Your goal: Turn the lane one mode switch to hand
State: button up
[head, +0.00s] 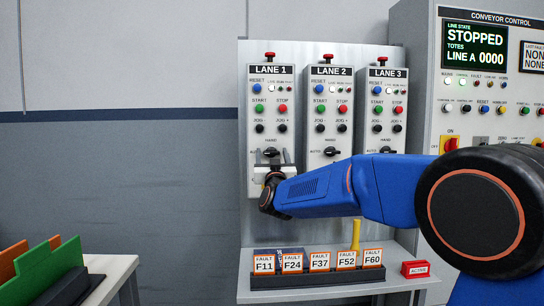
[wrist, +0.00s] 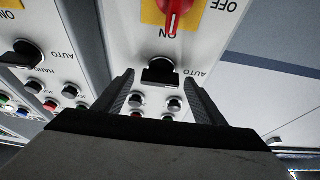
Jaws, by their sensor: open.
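The lane one mode switch is a black knob (head: 271,152) low on the LANE 1 panel (head: 257,182), with AUTO at its left and HAND above it in the head view. I cannot tell where its pointer stands. My gripper (head: 272,164) is open in front of this panel, at the knob. In the wrist view the panel is upside down. There the black knob (wrist: 160,71) lies between and just beyond the two fingertips of my gripper (wrist: 158,80), with AUTO at its right. Contact with the fingers cannot be told.
A red rotary switch (wrist: 175,18) on a yellow plate is close by on the same panel. LANE 2 (head: 330,182) and LANE 3 (head: 381,80) panels stand to the right. A rack of fault cards (head: 320,280) and a yellow-handled tool (head: 356,234) are on the shelf below.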

jog(key=shift+c, duration=0.6)
jog(key=c, duration=0.9)
jog(key=shift+c, duration=0.2)
jog(key=shift+m, duration=0.3)
jog(key=m+g+h, duration=0.1)
jog(key=m+h, duration=0.1)
jog(key=m, duration=0.4)
jog(key=m+g+h, duration=0.1)
jog(key=m+h, duration=0.1)
jog(key=m, duration=0.3)
jog(key=m+g+h, duration=0.2)
jog(key=m+h, duration=0.1)
jog(key=m, duration=0.3)
jog(key=shift+a+r+m, duration=0.1)
jog(key=shift+a+m, duration=0.1)
jog(key=shift+m, duration=0.1)
jog(key=shift+m+g, duration=0.9)
jog(key=shift+m, duration=1.2)
